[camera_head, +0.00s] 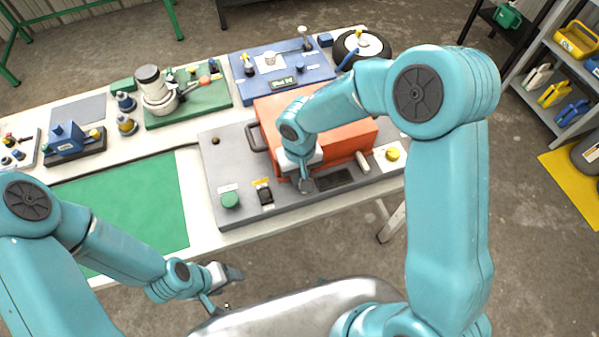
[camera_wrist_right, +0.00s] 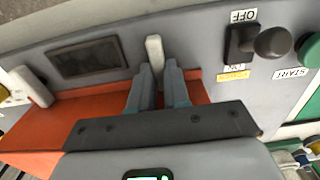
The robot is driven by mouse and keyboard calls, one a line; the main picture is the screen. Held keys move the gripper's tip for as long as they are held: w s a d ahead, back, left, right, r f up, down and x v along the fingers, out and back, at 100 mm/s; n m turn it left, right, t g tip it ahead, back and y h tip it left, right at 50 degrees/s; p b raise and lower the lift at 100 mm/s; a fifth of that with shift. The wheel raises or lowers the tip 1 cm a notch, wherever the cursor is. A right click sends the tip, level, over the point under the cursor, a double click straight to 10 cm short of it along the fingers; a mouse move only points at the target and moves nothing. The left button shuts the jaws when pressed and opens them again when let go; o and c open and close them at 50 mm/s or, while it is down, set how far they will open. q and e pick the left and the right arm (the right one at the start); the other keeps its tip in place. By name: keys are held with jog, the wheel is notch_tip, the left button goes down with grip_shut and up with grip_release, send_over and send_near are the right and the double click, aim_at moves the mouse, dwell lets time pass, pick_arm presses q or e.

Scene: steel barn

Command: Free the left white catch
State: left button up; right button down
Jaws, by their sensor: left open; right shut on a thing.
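The orange cover (camera_head: 345,130) sits on the grey panel (camera_head: 235,150). The left white catch (camera_wrist_right: 154,47) stands upright at the cover's edge, between the fingers of my right gripper (camera_wrist_right: 160,78). That gripper is shut on it; in the head view my right gripper (camera_head: 305,185) hides this catch. The right white catch (camera_head: 362,161) is at the cover's other front corner, and it shows at left in the wrist view (camera_wrist_right: 38,87). My left gripper (camera_head: 230,278) is open and empty, off the table's front edge, well away from the panel.
A black OFF/ON switch (camera_head: 264,192) and green START button (camera_head: 230,200) are left of the catch. A dark window (camera_head: 335,179) lies between the catches; a yellow knob (camera_head: 392,154) is at right. The green mat (camera_head: 140,205) is clear. Other fixtures line the table's back.

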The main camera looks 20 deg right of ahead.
jog(key=shift+n, duration=0.4)
jog(key=n+b, duration=0.1)
jog(key=n, duration=0.2)
jog(key=shift+a+n, duration=0.15)
jog(key=shift+n, duration=0.15)
jog(key=n+b, duration=0.1)
jog(key=n, duration=0.4)
jog(key=shift+s+a+r, duration=0.1)
jog(key=shift+s, duration=0.05)
jog(key=n, duration=0.4)
jog(key=shift+a, duration=0.1)
jog(key=shift+s+n+p, duration=0.15)
jog(key=shift+n+p, duration=0.3)
jog(key=shift+n, duration=1.45)
